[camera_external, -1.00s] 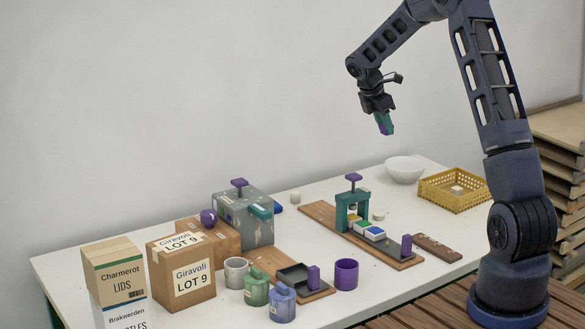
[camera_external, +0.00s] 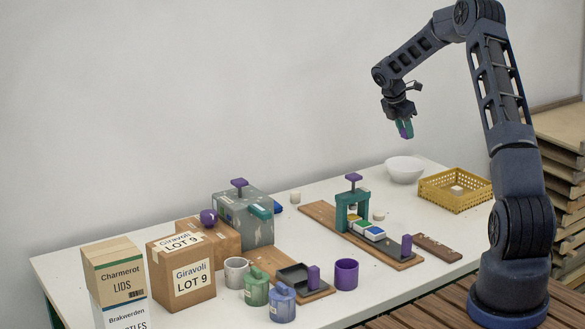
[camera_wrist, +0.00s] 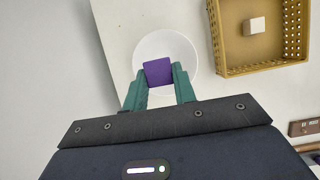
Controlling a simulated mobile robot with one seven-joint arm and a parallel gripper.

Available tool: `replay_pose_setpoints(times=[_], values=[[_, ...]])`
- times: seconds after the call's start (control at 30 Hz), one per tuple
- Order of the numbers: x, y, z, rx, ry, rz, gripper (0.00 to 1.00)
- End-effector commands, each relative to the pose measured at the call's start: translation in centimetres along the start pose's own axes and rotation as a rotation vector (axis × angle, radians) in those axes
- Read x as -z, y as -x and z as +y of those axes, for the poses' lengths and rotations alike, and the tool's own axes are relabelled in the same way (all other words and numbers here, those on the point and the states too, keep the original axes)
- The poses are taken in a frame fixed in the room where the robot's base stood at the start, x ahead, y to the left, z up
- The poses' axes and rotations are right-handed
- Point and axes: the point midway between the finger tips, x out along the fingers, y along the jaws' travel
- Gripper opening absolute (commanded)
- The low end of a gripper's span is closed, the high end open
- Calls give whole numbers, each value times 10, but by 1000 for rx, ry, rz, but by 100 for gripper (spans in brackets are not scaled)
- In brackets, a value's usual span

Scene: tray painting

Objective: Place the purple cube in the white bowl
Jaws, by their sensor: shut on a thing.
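My gripper (camera_external: 405,128) is shut on the purple cube (camera_wrist: 158,71) and holds it high in the air, well above the table. In the outside view the cube (camera_external: 405,133) shows small between the teal fingers. The white bowl (camera_external: 404,170) stands on the table toward the back right and looks empty in that view. In the wrist view the white bowl (camera_wrist: 185,52) lies below and behind the cube, which hides its middle. The cube and the bowl are apart.
A yellow basket (camera_external: 455,203) with a white cube in it stands right of the bowl; it also shows in the wrist view (camera_wrist: 225,65). A teal press on a wooden board (camera_external: 316,216) stands left of the bowl. Boxes and mugs fill the table's left and front.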

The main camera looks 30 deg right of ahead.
Motion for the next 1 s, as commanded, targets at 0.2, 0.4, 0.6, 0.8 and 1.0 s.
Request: replay_pose_setpoints(times=[0.2, 0.4, 0.6, 0.8, 1.0], values=[[6, -15, 0, 1, 1, 1, 5], [14, -33, 0, 2, 1, 1, 5], [21, -50, 0, 1, 1, 0, 5], [29, -68, 0, 1, 1, 1, 5], [36, -85, 0, 1, 0, 1, 5]])
